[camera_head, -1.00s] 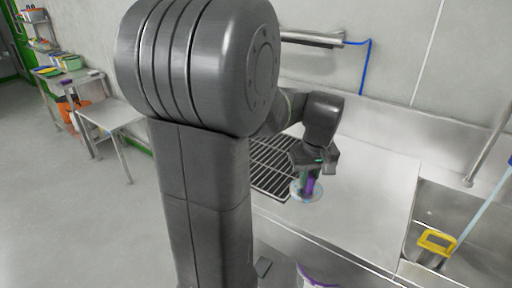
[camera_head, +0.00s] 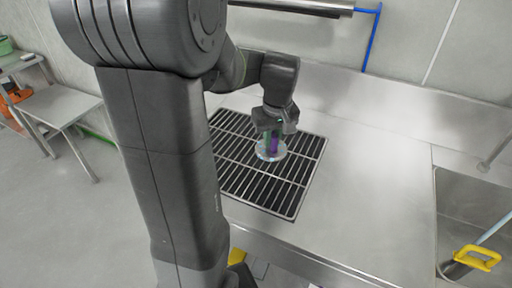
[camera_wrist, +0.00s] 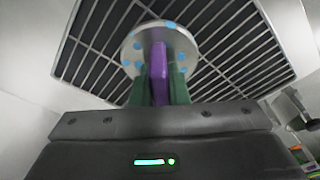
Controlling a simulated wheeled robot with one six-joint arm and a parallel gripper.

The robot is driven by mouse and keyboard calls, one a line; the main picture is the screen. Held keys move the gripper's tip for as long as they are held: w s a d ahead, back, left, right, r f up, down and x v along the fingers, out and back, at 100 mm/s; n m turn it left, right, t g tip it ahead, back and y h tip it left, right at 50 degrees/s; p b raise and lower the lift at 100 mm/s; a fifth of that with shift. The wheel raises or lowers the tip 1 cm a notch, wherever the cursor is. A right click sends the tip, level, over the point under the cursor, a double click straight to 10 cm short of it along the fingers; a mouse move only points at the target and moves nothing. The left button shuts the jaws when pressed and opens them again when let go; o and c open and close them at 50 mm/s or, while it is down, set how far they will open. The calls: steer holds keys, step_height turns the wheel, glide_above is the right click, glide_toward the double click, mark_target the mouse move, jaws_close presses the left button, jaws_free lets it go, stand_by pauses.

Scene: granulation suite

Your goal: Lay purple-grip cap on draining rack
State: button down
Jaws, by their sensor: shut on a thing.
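The purple-grip cap is a pale round disc with blue spots (camera_wrist: 186,42) and an upright purple grip (camera_wrist: 158,72). My gripper (camera_wrist: 159,88) is shut on the purple grip, with a green-tinted finger on each side. In the head view the cap (camera_head: 271,155) hangs disc-down below my gripper (camera_head: 272,138). The draining rack (camera_head: 294,200) is a dark grid with metal bars on the steel counter. The cap is over the rack's middle; I cannot tell whether the disc touches the bars.
Bare steel counter (camera_head: 375,185) lies right of the rack. A sink with a yellow-handled tool (camera_head: 478,258) is at the far right. A wall-side rail with a blue pipe (camera_head: 371,40) runs behind. A small steel table (camera_head: 55,103) stands at left.

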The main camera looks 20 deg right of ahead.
mark_target(275, 136)
step_height(275, 136, down, 3)
steer(key=shift+s+f, duration=0.1)
steer(key=shift+s, duration=0.05)
steer(key=shift+f, duration=2.25)
steer(key=shift+f, duration=0.15)
steer(key=c, duration=1.4)
jaws_free()
steer(key=shift+r, duration=0.55)
steer(key=r, duration=0.3)
steer(key=s+r, duration=0.1)
steer(key=r, duration=0.7)
steer(key=shift+s+a, duration=0.1)
steer(key=shift+s, duration=0.25)
